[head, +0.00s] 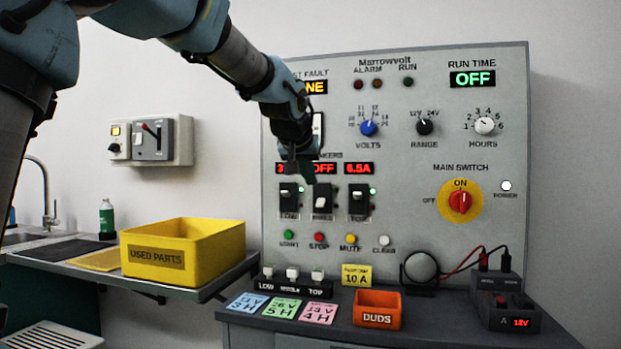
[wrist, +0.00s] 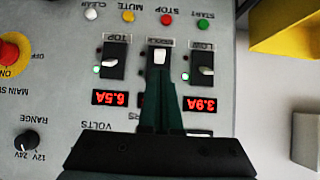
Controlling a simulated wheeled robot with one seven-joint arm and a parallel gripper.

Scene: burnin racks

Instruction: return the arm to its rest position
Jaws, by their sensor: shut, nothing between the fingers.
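My gripper (head: 303,178) is shut and empty at the end of my arm, which reaches in from the upper left in front of the grey panel (head: 420,160). In the wrist view, upside down, its dark green fingers (wrist: 160,78) point at the middle breaker (wrist: 159,56). I cannot tell whether they touch it. The low breaker (head: 289,197) and top breaker (head: 359,199) stand either side, with green lights lit beside them. The middle display (head: 323,168) reads OFF. The top display (head: 359,168) reads 6.5A, and the low display (wrist: 200,104) reads 3.9A.
A yellow used parts bin (head: 190,250) stands on the left shelf. The bench below the panel holds coloured cards (head: 279,308), an orange duds box (head: 377,310) and a dark meter (head: 510,310) with leads. Red main switch (head: 460,201) points to ON. Open air lies left of the panel.

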